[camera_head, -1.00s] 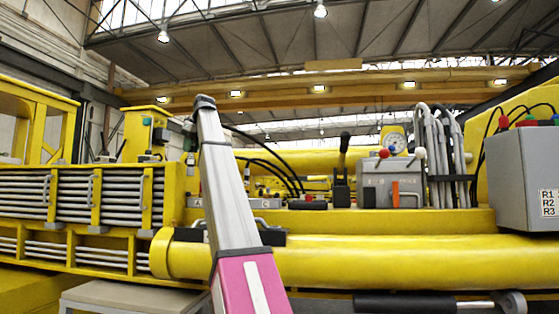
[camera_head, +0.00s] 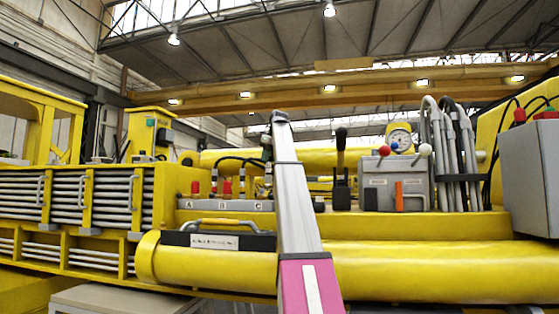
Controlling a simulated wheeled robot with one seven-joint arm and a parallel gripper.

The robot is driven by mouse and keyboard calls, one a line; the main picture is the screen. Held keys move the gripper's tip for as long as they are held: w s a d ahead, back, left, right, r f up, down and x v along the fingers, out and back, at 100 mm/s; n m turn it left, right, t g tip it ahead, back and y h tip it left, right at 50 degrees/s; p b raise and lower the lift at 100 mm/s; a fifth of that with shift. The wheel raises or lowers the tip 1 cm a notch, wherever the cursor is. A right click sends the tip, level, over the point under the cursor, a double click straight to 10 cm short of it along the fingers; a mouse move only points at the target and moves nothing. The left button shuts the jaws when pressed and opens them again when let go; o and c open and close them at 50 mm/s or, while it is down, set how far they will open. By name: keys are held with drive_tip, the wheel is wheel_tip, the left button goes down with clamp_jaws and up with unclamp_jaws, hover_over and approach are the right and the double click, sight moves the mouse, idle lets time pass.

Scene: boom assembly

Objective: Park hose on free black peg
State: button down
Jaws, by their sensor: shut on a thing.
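My silver and pink arm (camera_head: 300,215) rises through the middle of the picture. A small dark part of it shows beside its upper end, but my gripper itself is hidden behind the arm. Black hoses (camera_head: 232,158) arch over a grey block marked A, B and C, just left of my arm. Red-topped fittings stand on this block (camera_head: 222,206). The right ends of these hoses go behind my arm. A dark stub (camera_head: 318,206) sits right of the arm; I cannot tell whether it is a peg. No free black peg can be clearly made out.
A grey control box (camera_head: 395,185) with levers and a gauge (camera_head: 399,138) stands to the right. Thick grey hoses (camera_head: 440,150) hang beside it. A larger grey cabinet (camera_head: 530,178) is at far right. A thick yellow tube (camera_head: 430,270) runs across the front.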

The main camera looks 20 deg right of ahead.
drive_tip(key=shift+w+d+f, duration=0.1)
drive_tip(key=shift+d+f, duration=0.2)
drive_tip(key=shift+f, duration=0.55)
drive_tip(key=shift+d+f, duration=0.35)
drive_tip(key=shift+f, duration=0.5)
drive_tip(key=shift+w+d+f, duration=0.1)
drive_tip(key=shift+d+f, duration=0.2)
drive_tip(key=shift+f, duration=0.55)
drive_tip(key=shift+f, duration=1.5)
drive_tip(key=c, duration=0.8)
unclamp_jaws()
drive_tip(key=shift+s, duration=0.1)
drive_tip(key=v, duration=1)
drive_tip(key=shift+s+r, duration=0.2)
drive_tip(key=shift+r, duration=0.1)
